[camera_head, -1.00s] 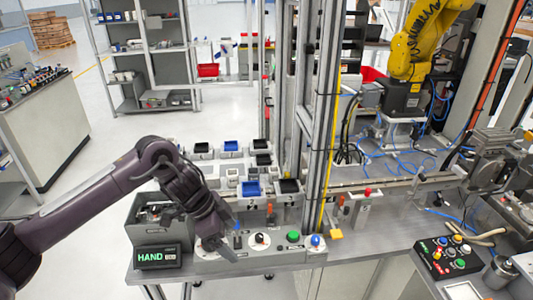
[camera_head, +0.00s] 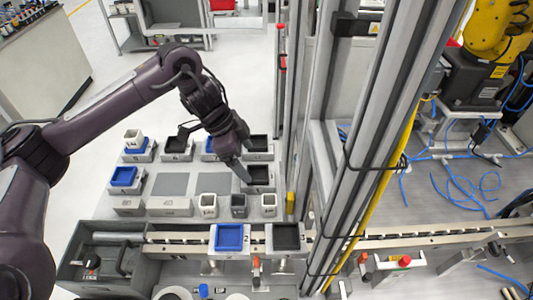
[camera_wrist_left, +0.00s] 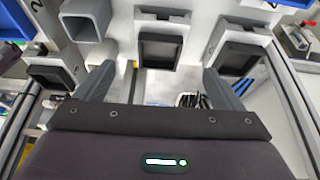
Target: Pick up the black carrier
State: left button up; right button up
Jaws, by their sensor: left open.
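Several black carriers show in the head view. One black carrier (camera_head: 259,175) sits on the rack right by my left gripper, another (camera_head: 258,143) lies just behind it, and one (camera_head: 177,146) is farther left. A black carrier (camera_head: 287,236) marked 2 sits at the conveyor in front. My left gripper (camera_head: 241,160) is open and empty above the rack's right side. In the left wrist view its fingers (camera_wrist_left: 158,76) are spread, with a black square carrier (camera_wrist_left: 160,48) ahead between them; I cannot tell whether they touch it. My right gripper is out of view.
A blue carrier (camera_head: 229,237) stands beside the front black one. Blue carriers (camera_head: 123,176) and small grey cups (camera_head: 208,205) share the rack. Metal posts (camera_head: 368,130) rise close to the right of my gripper. A grey bin (camera_head: 105,259) is at front left.

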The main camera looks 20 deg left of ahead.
aim_at(260, 176)
pick_arm(q)
jog(key=shift+w+f, duration=0.1)
jog(key=shift+w, duration=0.2)
jog(key=shift+w+d+f, duration=0.1)
jog(key=shift+d+f, duration=0.05)
jog(key=shift+f, duration=0.2)
jog(key=shift+s+d+f, duration=0.3)
jog(key=shift+d+f, duration=0.1)
jog(key=shift+f, duration=0.3)
jog(key=p+x, duration=0.1)
jog(key=x, duration=0.3)
jog(key=shift+d+f+p, duration=0.15)
jog(key=shift+d+p, duration=0.05)
jog(key=shift+p, duration=0.2)
jog(key=shift+w+f, duration=0.1)
jog(key=shift+f, duration=0.25)
jog(key=shift+r, duration=0.1)
jog(key=c, duration=1.3)
jog(key=shift+o, duration=0.2)
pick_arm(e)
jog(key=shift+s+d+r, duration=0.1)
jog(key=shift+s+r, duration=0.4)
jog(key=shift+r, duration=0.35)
